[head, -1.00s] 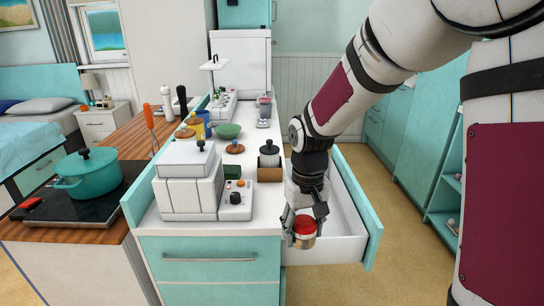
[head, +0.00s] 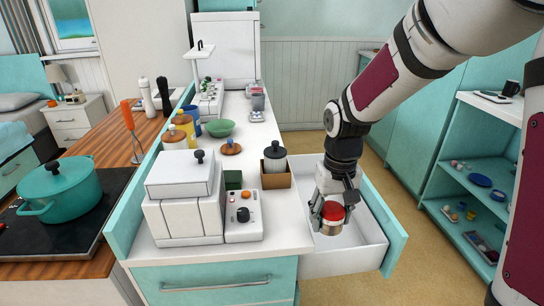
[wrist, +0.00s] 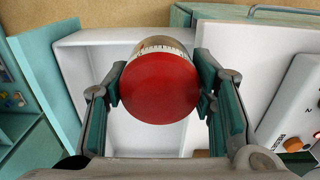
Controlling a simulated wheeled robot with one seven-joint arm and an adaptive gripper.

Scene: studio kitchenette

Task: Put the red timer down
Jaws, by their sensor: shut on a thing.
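The red timer (head: 331,213) has a round red top and a tan-gold lower body with a marked scale. My gripper (head: 330,217) is shut on it, one finger on each side. In the wrist view the red timer (wrist: 160,88) fills the middle between the green-padded fingers of my gripper (wrist: 160,90). It is held over the open white drawer (head: 345,262). Whether its base touches the drawer floor, I cannot tell. The drawer looks empty around it.
The white counter (head: 275,237) left of the drawer holds a white appliance (head: 185,205), a box with dials (head: 243,222), a dark-lidded jar (head: 275,158) in a brown box and a green bowl (head: 220,128). Open teal shelves (head: 470,180) stand at right.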

